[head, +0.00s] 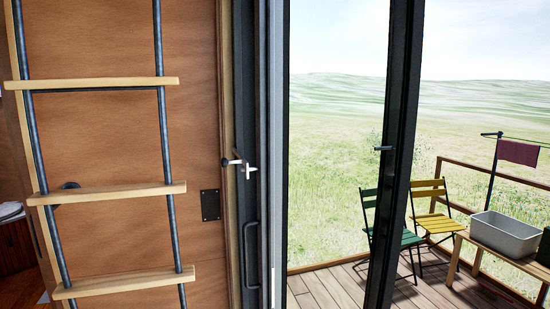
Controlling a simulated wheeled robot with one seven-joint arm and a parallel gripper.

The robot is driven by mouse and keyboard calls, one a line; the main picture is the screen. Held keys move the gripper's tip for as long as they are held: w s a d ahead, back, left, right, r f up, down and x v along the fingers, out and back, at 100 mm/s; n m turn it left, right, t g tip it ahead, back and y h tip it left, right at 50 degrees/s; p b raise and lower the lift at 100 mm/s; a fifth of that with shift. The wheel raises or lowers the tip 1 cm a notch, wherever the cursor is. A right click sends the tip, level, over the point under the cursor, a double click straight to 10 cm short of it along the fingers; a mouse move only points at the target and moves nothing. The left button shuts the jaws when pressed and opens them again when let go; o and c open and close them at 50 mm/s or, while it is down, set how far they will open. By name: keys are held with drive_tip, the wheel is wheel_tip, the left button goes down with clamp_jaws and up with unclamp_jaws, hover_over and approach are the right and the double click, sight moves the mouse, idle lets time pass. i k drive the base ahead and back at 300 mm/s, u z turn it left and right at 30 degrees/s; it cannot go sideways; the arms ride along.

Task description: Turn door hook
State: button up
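A small hook-like fitting (249,171) with a pale end shows near the middle of the head view, on the dark vertical frame beside the wooden wall. My gripper is not in view.
A ladder with wooden rungs (112,193) stands at the left, close to the wall. A dark vertical pull handle (251,255) is below the hook. Outside, a deck (340,290) holds a green chair (395,232), a yellow chair (432,208) and a grey basin (503,236) on a bench.

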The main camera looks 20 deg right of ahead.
sight(225, 163)
drive_tip(key=u, duration=1.85)
drive_tip(key=i, duration=0.9)
drive_tip(key=z, duration=0.05)
